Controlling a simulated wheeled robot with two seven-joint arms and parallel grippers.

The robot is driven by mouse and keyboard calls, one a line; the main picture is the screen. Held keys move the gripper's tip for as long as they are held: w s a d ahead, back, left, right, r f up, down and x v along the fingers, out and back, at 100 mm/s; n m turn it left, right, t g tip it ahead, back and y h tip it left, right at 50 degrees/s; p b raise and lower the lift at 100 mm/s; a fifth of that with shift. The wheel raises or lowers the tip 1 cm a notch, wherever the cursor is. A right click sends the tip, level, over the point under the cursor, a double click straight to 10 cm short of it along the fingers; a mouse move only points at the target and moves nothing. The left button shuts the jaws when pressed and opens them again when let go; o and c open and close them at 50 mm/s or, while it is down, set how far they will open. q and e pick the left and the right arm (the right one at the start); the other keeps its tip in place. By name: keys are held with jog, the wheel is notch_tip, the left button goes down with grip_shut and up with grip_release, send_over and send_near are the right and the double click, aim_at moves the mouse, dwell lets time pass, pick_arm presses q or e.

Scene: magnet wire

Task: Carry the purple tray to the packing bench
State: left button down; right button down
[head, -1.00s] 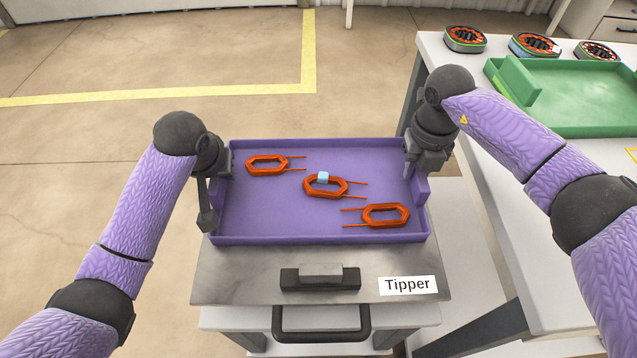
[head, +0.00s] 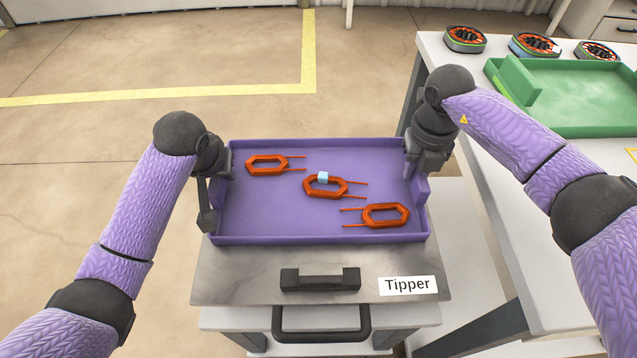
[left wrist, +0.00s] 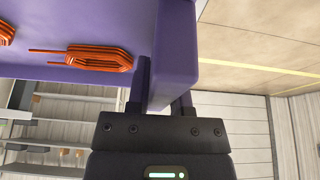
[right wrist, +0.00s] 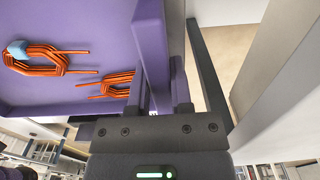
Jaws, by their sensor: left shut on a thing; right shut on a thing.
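The purple tray (head: 270,215) is at the Tipper stand, over its grey top; I cannot tell whether it rests there or is just above it. Several orange wire coils lie in it: one at back left (head: 267,165), one in the middle (head: 325,186) with a light blue piece on it, one at front right (head: 386,215). My left gripper (head: 222,172) is shut on the tray's left wall, which also shows in the left wrist view (left wrist: 178,55). My right gripper (head: 416,170) is shut on the right wall, seen between the fingers in the right wrist view (right wrist: 152,45).
The Tipper stand (head: 235,280) has a dark handle at its front. A pale bench (head: 480,120) stands to the right, with a green tray (head: 590,95) and several round orange-wound parts (head: 465,38) on it. Open floor with yellow lines lies behind and left.

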pick_arm(q)
jog(key=shift+r, duration=0.15)
pick_arm(e)
jog(key=shift+r, duration=0.15)
